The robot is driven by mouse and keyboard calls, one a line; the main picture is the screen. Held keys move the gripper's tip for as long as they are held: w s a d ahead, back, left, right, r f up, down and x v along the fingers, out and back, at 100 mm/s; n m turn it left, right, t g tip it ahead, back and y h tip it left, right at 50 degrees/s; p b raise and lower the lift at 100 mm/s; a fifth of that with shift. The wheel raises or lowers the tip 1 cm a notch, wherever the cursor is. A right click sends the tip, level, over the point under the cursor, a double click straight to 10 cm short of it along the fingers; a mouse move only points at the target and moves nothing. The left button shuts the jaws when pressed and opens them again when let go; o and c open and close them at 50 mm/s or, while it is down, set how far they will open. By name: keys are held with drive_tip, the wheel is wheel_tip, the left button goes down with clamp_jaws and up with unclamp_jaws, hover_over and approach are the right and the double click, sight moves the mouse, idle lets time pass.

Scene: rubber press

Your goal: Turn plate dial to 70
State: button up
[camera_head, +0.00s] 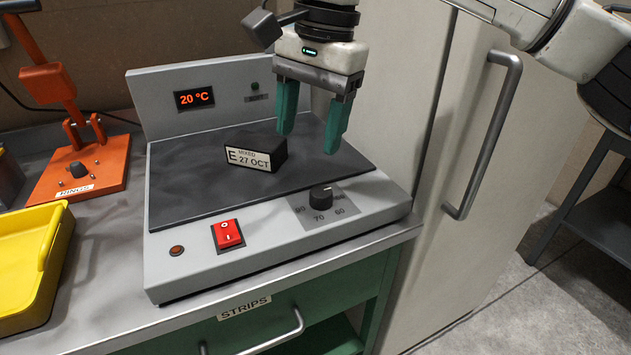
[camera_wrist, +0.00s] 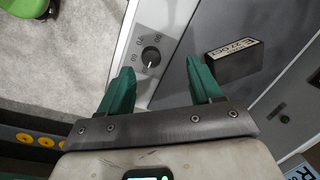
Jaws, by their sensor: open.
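The plate dial (camera_head: 321,198) is a small black round knob on the front right of the grey hot plate's casing (camera_head: 270,238). Printed numbers around it include 60 and 70. A pale pointer mark shows on the knob, but I cannot tell which number it meets. The dial also shows in the wrist view (camera_wrist: 151,54), between and beyond my fingertips. My gripper (camera_head: 308,141) has two green fingers, spread and empty. It hangs above the dark plate's right part, behind and above the dial, apart from it. The fingers also show in the wrist view (camera_wrist: 160,66).
A black block (camera_head: 258,153) labelled "E MIXED 27 OCT" lies on the dark plate, left of my gripper. A red rocker switch (camera_head: 228,234) sits left of the dial. The display (camera_head: 194,98) reads 20 °C. A pale cabinet with a handle (camera_head: 488,135) stands close on the right.

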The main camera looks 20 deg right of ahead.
sight(322, 191)
drive_tip(key=shift+h, duration=0.5)
drive_tip(key=f, duration=0.3)
drive_tip(key=d+f+b, duration=0.1)
drive_tip(key=f, duration=0.3)
drive_tip(key=d+f, duration=0.1)
drive_tip(key=f, duration=0.2)
drive_tip(key=shift+w+f, duration=0.3)
drive_tip(key=shift+f, duration=0.05)
drive_tip(key=c, duration=1)
